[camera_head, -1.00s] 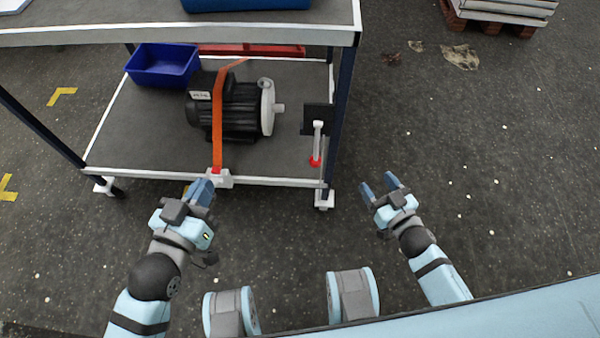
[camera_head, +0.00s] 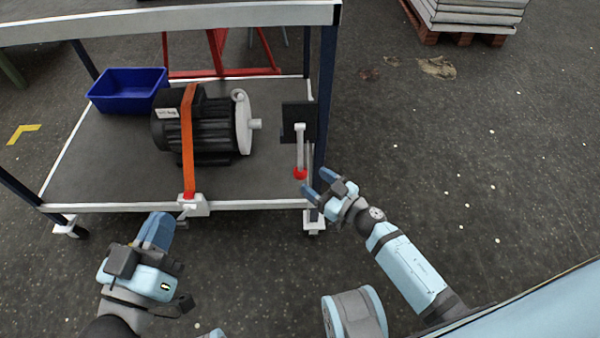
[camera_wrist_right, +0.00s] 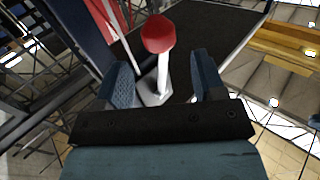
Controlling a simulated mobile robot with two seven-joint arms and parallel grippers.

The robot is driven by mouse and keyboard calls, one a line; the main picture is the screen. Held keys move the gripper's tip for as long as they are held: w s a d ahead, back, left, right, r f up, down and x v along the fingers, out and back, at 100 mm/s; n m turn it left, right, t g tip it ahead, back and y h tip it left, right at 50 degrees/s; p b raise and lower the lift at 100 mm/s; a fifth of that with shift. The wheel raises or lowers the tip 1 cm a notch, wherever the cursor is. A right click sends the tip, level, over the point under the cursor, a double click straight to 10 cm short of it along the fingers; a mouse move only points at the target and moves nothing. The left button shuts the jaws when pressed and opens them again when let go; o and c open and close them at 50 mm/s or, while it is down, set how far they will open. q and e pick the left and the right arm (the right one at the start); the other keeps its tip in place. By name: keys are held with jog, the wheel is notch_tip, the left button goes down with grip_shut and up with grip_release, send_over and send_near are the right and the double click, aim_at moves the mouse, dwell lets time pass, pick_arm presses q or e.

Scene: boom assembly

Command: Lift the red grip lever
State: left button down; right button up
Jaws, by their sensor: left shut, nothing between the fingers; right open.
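The red grip (camera_head: 300,173) is the round red end of a white lever (camera_head: 300,147). The lever hangs down from a dark plate (camera_head: 299,118) at the cart's right front post. In the right wrist view the red grip (camera_wrist_right: 158,34) stands ahead of the fingers, with its white shaft seen in the gap between them. My right gripper (camera_head: 316,182) is open and empty, just to the right of and below the grip, apart from it. My left gripper (camera_head: 158,228) is shut and empty, in front of the cart's lower shelf, below the orange strap's end.
The cart's lower shelf (camera_head: 95,180) holds a black motor (camera_head: 212,135) under an orange strap (camera_head: 187,140) and a blue bin (camera_head: 128,90). The upper shelf edge (camera_head: 180,18) overhangs them.

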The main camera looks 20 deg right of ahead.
aim_at(305, 174)
pick_arm(q)
notch_tip(305, 174, down, 2)
jog(key=shift+d+f+g+b, duration=0.1)
jog(key=shift+g+b, duration=0.4)
pick_arm(e)
jog(key=x, duration=0.6)
